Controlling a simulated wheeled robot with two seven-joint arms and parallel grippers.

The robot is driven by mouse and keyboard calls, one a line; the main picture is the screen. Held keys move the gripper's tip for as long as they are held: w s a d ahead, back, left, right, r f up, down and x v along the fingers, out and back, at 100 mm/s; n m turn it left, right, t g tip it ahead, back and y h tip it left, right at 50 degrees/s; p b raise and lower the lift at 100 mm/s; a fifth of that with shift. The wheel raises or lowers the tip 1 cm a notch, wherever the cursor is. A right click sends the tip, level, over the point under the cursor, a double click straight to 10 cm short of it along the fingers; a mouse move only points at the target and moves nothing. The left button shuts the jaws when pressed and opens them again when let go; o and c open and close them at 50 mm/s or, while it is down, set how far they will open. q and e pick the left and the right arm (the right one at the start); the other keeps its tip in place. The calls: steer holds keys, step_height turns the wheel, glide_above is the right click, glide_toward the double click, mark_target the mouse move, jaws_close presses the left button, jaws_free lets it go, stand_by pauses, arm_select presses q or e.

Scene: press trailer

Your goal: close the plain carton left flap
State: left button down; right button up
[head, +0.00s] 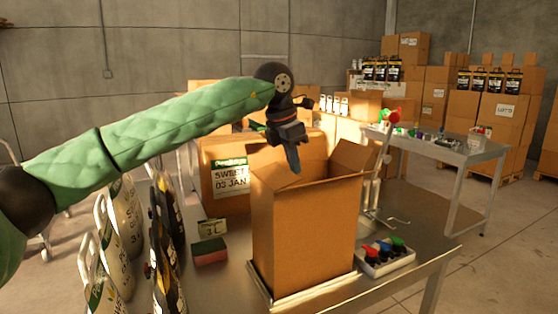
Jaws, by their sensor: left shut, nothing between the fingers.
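The plain carton (307,235) stands upright on the metal table, on a flat plate or tray (312,292). Its top is open. A right flap (354,158) stands up and outward, and a flap at the back (312,178) also shows. The left flap is hard to make out near my gripper. My left gripper (296,170) points down over the carton's left rear rim, its fingers shut and empty. I cannot tell whether it touches the cardboard. My right gripper is not in view.
A labelled carton (226,180) stands behind on the left. Several bottles or bags (117,230) line the left side, near a red and green sponge (209,251). A tray of coloured knobs (384,256) sits at right. A second table (440,150) stands behind.

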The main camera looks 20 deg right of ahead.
arm_select(q)
steer(key=shift+r, duration=0.5)
